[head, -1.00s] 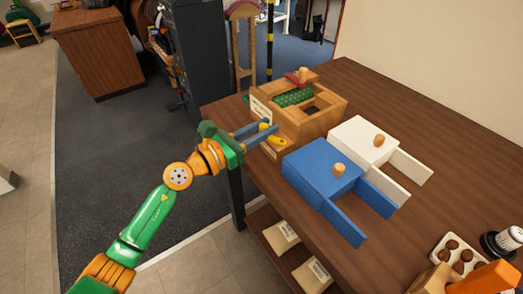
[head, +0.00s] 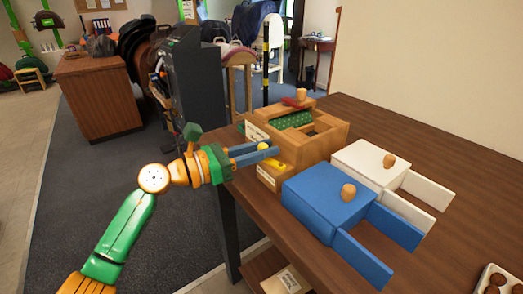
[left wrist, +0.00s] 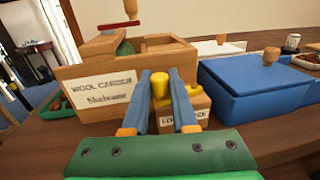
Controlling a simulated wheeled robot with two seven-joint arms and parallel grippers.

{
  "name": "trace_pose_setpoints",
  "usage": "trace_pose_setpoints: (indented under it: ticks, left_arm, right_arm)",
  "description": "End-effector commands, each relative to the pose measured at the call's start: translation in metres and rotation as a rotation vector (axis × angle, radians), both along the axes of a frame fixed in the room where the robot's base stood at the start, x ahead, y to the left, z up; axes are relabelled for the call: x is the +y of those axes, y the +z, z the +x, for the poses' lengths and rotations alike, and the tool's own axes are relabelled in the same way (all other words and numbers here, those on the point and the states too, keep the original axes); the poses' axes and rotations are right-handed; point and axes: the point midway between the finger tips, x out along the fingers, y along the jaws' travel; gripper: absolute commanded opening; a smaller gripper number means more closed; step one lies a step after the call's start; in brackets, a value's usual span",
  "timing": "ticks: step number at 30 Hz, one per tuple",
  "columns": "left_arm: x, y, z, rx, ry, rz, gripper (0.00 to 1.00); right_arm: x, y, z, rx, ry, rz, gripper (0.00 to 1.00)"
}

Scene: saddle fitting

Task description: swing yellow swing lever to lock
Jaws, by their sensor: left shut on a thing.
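The yellow swing lever (head: 272,161) is on the front of a wooden box labelled "Wool Carder" (head: 318,150). My left gripper (head: 264,150) comes in from the left and is shut on the knob. A small wooden block with a partly hidden label starting "LO" (left wrist: 190,112) sits under the lever. The fingers hide part of the lever. My right gripper is not in view.
The brown table (head: 440,150) is clear at the back right. A dark cabinet (head: 188,85) stands behind my left arm.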

Motion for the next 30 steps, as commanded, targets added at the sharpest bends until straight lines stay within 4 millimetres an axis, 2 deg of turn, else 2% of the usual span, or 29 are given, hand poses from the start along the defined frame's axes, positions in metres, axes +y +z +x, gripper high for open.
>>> trace_pose_setpoints:
  ticks: [1,3,4,13,22,30]
  left_arm:
    - [-0.001,-0.001,0.0,0.002,-0.002,0.002,0.34]
    - [0.0,-0.001,0.0,0.002,-0.001,0.002,0.53]
    - [0.0,-0.001,0.0,0.001,-0.001,0.002,0.56]
    - [0.003,-0.002,-0.001,0.0,0.002,0.001,0.56]
    - [0.054,-0.004,-0.028,0.0,0.003,0.002,0.56]
    - [0.063,-0.001,-0.033,0.001,-0.001,0.002,0.56]
  right_arm:
    - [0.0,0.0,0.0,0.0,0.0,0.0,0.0]
    - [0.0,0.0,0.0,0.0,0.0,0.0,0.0]
    - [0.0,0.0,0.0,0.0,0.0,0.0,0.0]
    - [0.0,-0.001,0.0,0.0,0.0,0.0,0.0]
    - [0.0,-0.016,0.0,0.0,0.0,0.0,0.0]
    - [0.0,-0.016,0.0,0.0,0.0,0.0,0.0]
